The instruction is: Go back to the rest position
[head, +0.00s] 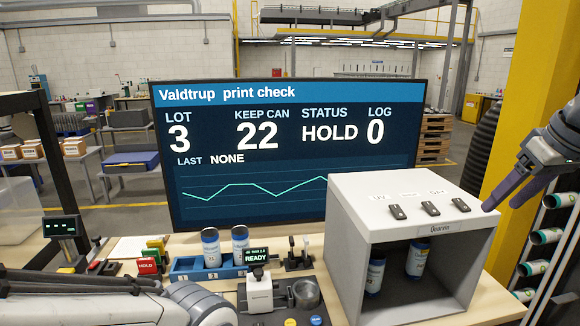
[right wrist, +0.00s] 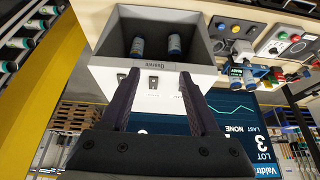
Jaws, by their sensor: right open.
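My right gripper (head: 500,206) is at the upper right in the head view, beside the top right corner of a grey open-fronted box (head: 345,218). Its two dark fingers are apart with nothing between them; they also show in the right wrist view (right wrist: 160,73), in front of the box (right wrist: 105,75). In the head view, the box holds two blue-and-white cans, one at left (head: 375,274) and one at right (head: 417,258). My left arm enters at the lower left; its gripper is out of view.
Two cans (head: 211,248) (head: 240,244) stand in a blue rack (head: 188,271) beside a READY unit (head: 256,256). Three dark switches (head: 430,208) sit on the box. A large monitor (head: 290,150) reads HOLD. A yellow post (head: 530,90) and a can rack (head: 553,235) stand at right.

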